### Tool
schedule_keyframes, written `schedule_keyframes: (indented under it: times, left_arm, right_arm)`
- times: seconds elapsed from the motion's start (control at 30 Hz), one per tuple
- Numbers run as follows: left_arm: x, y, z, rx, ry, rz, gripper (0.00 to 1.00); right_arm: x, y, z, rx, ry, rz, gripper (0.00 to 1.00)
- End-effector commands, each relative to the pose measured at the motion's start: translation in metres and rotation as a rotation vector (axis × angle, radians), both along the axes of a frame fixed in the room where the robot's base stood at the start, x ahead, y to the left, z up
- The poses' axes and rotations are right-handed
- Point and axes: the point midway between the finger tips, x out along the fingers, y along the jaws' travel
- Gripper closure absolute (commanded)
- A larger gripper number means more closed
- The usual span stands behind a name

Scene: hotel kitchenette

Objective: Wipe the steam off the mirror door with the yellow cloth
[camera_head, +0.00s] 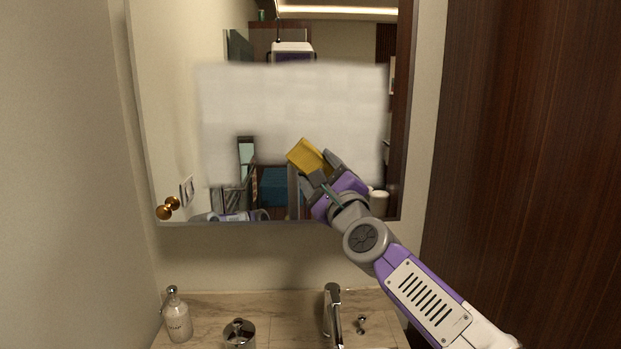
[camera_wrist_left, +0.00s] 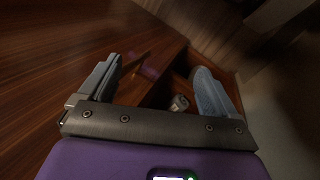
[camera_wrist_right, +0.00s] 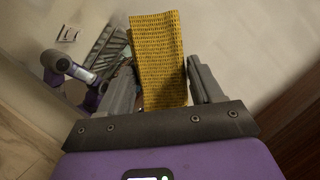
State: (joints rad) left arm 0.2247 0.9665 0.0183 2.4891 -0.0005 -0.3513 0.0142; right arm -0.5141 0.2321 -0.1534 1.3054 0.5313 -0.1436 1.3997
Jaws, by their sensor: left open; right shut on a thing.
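The mirror door (camera_head: 175,110) hangs on the wall above the counter, with a brass knob (camera_head: 168,207) at its lower left. A white patch of steam (camera_head: 290,100) covers much of its middle. A clear notch shows at the patch's lower edge, left of the cloth. My right gripper (camera_head: 321,169) is shut on the yellow cloth (camera_head: 306,155) and holds it at the lower part of the patch. The cloth also stands between the fingers in the right wrist view (camera_wrist_right: 158,60). Whether it touches the glass is hard to tell. My left gripper (camera_wrist_left: 160,95) is open and empty, away from the mirror.
Below the mirror is a marble counter (camera_head: 205,303) with a soap bottle (camera_head: 177,316), a metal cup (camera_head: 239,335) and a chrome faucet (camera_head: 333,310). A dark wood panel (camera_head: 530,150) stands at the right. The space between mirror and counter is clear.

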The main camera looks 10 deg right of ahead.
Motion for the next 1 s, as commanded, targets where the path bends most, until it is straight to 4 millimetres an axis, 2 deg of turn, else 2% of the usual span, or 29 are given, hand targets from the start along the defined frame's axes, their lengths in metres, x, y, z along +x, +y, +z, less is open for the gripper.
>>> schedule_keyframes:
  times: [0.2, 0.47, 0.8, 1.0]
  left_arm:
    - [0.000, 0.000, -0.012, -0.001, -0.001, -0.001, 0.08]
    - [0.001, 0.000, -0.016, -0.001, -0.003, 0.000, 0.08]
    - [0.001, 0.000, -0.030, -0.001, -0.003, 0.000, 0.08]
    - [0.001, 0.000, -0.032, -0.001, -0.003, 0.000, 0.08]
  right_arm:
    - [0.000, -0.021, -0.002, 0.002, -0.001, -0.003, 0.64]
    - [-0.001, -0.030, -0.001, 0.001, 0.000, -0.004, 0.64]
    - [-0.005, -0.057, -0.001, 0.001, -0.001, -0.005, 0.64]
    - [-0.006, -0.062, 0.000, 0.001, -0.001, -0.002, 0.64]
